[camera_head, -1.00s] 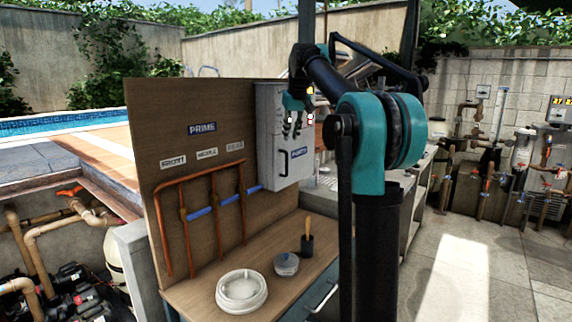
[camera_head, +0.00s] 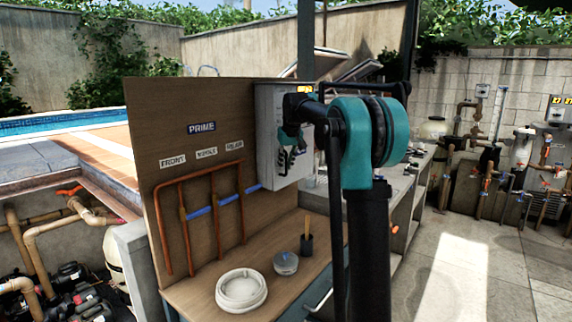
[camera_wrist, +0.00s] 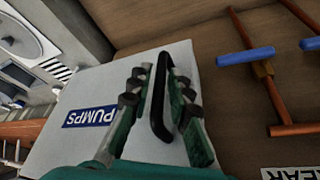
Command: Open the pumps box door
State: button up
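The pumps box (camera_head: 266,125) is a light grey box mounted on the upright wooden board. Its door (camera_wrist: 85,95) is shut in the wrist view and carries a blue PUMPS label (camera_wrist: 90,117). A black bar handle (camera_wrist: 159,115) is on the door near its edge. My gripper (camera_wrist: 167,75) is open, with one finger on each side of the handle. I cannot tell whether either finger touches it. In the head view my gripper (camera_head: 287,152) is in front of the box and hides much of the door.
Copper pipes with blue handles (camera_head: 208,210) are on the board beside the box. A white coiled hose (camera_head: 241,290), a round grey container (camera_head: 286,263) and a black cup (camera_head: 307,245) stand on the wooden bench below. Paved floor on the right is open.

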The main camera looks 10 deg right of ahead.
grip_shut()
jog(key=shift+d, duration=0.1)
dwell(0.3)
jog(key=s+d+n+g+y, duration=0.3)
jog(key=d+n, duration=0.8)
jog(key=d, duration=1.2)
jog(key=w+d, duration=0.4)
jog(key=d, duration=0.6)
jog(key=shift+t, duration=0.3)
